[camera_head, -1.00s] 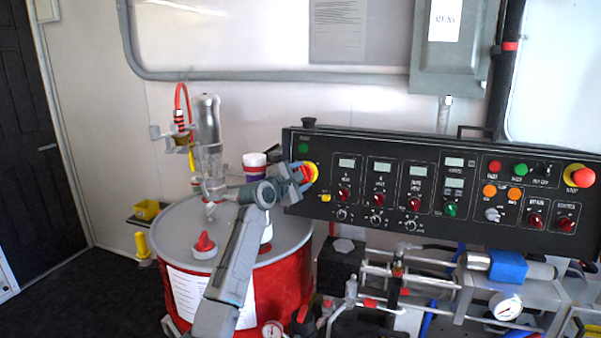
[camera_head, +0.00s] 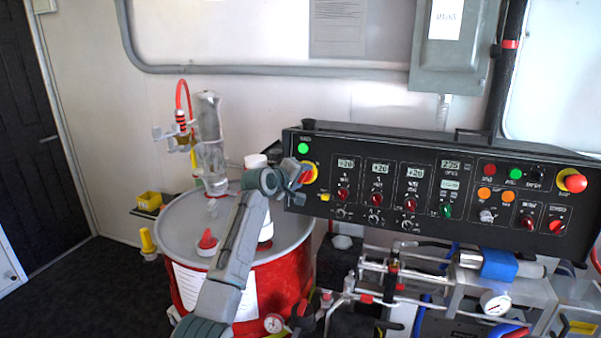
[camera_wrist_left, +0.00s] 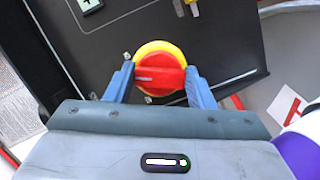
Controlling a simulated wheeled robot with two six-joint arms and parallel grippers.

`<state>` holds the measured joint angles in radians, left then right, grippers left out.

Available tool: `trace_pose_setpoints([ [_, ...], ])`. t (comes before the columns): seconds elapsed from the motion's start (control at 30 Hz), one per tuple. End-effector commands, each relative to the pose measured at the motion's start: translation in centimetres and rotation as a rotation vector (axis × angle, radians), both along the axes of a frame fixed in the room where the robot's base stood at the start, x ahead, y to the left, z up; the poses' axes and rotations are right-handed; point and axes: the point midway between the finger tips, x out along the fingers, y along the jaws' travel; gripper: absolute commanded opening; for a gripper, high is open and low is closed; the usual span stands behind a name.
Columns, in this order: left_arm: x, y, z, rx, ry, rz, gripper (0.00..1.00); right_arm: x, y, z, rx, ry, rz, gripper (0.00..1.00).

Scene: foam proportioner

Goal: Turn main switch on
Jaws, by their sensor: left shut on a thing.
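The main switch (camera_head: 308,172) is a red rotary knob on a yellow round plate at the left end of the black control panel (camera_head: 330,215). My left gripper (camera_head: 302,175) is at the switch and shut on its red knob. In the left wrist view the red knob (camera_wrist_left: 160,77) sits between my two blue-grey fingers, its bar lying roughly level across the picture. The green lamp (camera_head: 303,148) above the switch is lit, and the panel displays (camera_head: 380,168) show digits. My right gripper is not in view.
A red drum (camera_head: 270,285) with a grey lid stands below and left of the panel, under my left arm. A clear cylinder (camera_head: 210,145) and a white container (camera_head: 256,162) are above it. Pipes and a gauge (camera_head: 495,304) lie below the panel.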

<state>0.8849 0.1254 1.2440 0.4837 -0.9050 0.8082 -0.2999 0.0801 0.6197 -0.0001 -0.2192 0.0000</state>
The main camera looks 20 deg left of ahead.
Motion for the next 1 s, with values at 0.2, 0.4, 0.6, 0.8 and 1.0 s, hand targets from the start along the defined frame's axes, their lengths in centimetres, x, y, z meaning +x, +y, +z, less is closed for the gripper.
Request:
trace_pose_setpoints([
  [0.2, 0.0, -0.1, 0.1, 0.157, -0.003, -0.029, 0.26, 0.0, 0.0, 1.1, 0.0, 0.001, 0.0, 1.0],
  [0.4, 0.0, -0.1, 0.0, 0.254, -0.006, -0.048, 0.26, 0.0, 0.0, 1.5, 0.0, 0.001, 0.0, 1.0],
  [0.6, 0.0, 0.0, -0.1, 0.305, -0.008, -0.057, 0.26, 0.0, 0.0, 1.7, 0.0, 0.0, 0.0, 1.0],
  [0.8, 0.0, 0.0, -0.1, 0.321, -0.007, -0.059, 0.26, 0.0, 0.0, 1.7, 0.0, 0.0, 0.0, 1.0],
  [1.0, 0.0, 0.0, -0.2, 0.322, -0.008, -0.059, 0.26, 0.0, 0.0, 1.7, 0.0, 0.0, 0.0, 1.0],
])
